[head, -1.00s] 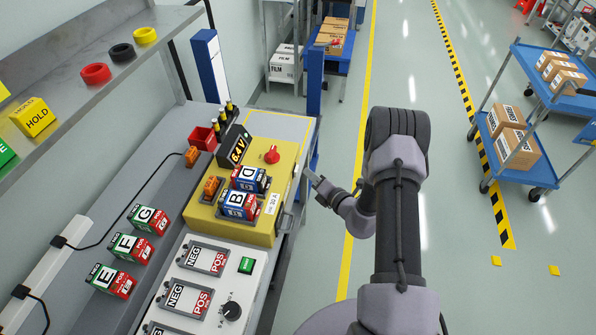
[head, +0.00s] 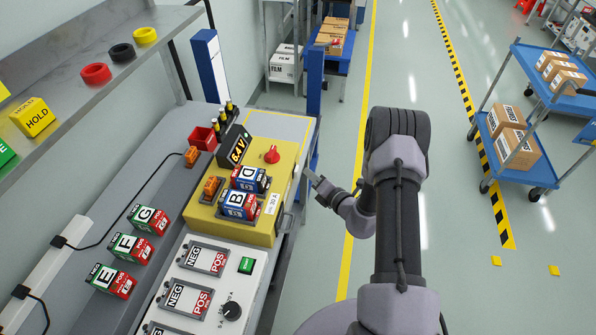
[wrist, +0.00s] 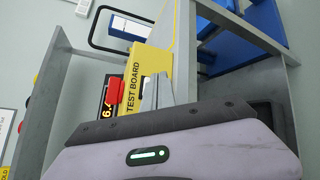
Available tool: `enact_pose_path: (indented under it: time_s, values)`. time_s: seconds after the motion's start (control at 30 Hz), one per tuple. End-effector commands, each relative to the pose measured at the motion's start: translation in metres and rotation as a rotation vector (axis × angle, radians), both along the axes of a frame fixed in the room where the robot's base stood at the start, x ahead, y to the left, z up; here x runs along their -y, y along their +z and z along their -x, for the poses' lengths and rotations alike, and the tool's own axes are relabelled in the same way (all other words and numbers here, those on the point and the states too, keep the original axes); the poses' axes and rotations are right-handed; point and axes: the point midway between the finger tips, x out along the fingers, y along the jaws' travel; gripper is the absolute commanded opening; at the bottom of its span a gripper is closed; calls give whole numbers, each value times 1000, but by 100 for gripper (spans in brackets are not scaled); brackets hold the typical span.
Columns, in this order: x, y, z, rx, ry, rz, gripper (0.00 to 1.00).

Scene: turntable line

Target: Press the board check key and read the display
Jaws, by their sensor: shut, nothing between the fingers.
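The yellow test board (head: 262,155) stands on the bench; its side, lettered TEST BOARD (wrist: 133,85), faces the wrist camera. Its black display (head: 237,151) reads 6.4 V; part of the display (wrist: 105,103) also shows in the wrist view. A red knob (head: 271,155) is on the board. Blocks B (head: 238,205) and D (head: 249,179) sit in it. A green key (head: 246,265) is on the pale panel in front; its small label is unreadable. My gripper (head: 310,174) is shut and empty, off the board's right side. Its fingers (wrist: 150,93) overlap the board in the wrist view.
Blocks G (head: 148,217), F (head: 131,247) and E (head: 110,280) stand on the bench at left. The pale panel (head: 257,290) has NEG/POS bays and a black dial (head: 232,311). A shelf (head: 60,90) overhangs the left.

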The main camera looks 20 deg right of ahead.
Motion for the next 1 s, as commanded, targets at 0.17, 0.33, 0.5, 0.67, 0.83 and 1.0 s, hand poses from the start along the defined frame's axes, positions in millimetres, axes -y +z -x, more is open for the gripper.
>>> enact_pose_path:
  time_s: [0.17, 0.33, 0.5, 0.67, 0.83, 1.0]
  values:
    - [0, 0, 0, 0, 0, 0, 0]
    - [0, 0, 0, 0, 0, 0, 0]
    - [0, 0, 0, 0, 0, 0, 0]
    - [-2, 0, -1, -1, 1, 0, 0]
    - [-7, 0, -5, -1, 1, 0, 0]
    - [-7, 0, -5, 0, 0, 0, 0]
